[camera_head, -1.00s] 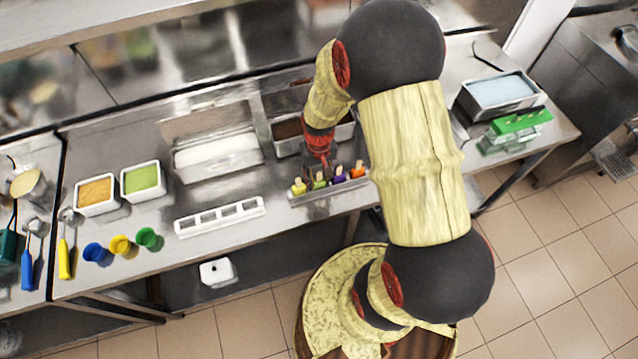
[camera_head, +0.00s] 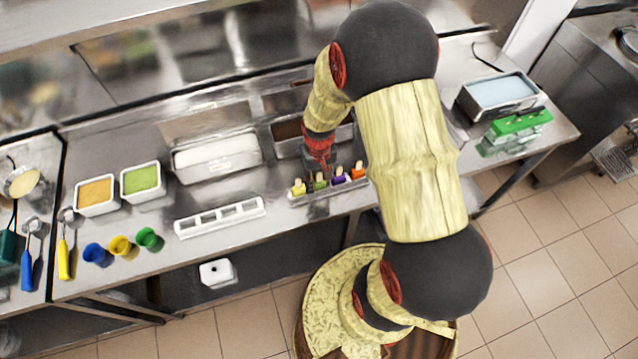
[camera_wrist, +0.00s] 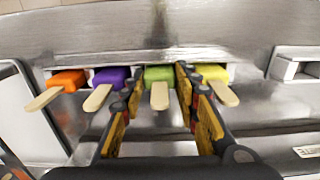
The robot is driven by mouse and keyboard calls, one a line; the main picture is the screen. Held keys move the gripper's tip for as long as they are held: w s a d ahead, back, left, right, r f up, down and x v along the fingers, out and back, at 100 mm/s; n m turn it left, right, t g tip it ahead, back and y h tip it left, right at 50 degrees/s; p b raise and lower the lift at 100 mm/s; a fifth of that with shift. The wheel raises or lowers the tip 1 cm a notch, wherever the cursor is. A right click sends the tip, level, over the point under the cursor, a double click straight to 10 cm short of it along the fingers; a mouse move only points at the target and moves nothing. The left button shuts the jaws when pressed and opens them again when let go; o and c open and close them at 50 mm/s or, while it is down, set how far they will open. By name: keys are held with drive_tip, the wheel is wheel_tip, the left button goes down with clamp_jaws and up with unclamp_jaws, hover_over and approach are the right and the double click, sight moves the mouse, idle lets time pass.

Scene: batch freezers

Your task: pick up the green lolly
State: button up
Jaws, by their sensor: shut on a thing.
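The green lolly (camera_wrist: 160,75) shows in the wrist view, its wooden stick pointing toward me. In the head view the green lolly (camera_head: 320,182) sits in the lolly holder (camera_head: 342,190) below my gripper. In the wrist view my gripper (camera_wrist: 159,70) has one finger on each side of the green block and is shut on it. A yellow lolly (camera_wrist: 212,73) lies just right of it, with a purple lolly (camera_wrist: 111,76) and an orange lolly (camera_wrist: 66,81) to the left. The lolly still appears level with the others, in its slot.
A white empty mould tray (camera_head: 220,217) is left of the holder on the steel counter. Behind are a white-filled tub (camera_head: 217,155) and a brown-filled tub (camera_head: 288,130). Small coloured cups (camera_head: 120,245) stand at the front left. A green rack (camera_head: 518,125) is at the right.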

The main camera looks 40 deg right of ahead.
drive_tip(key=shift+r, duration=0.1)
drive_tip(key=shift+w+r, duration=0.1)
drive_tip(key=shift+r, duration=0.5)
drive_tip(key=s+r, duration=1.2)
drive_tip(key=s, duration=0.2)
wheel_tip(320, 180, up, 7)
drive_tip(key=p, duration=0.6)
drive_tip(key=shift+d+f, duration=0.2)
drive_tip(key=shift+d, duration=0.1)
drive_tip(key=shift+s, duration=0.1)
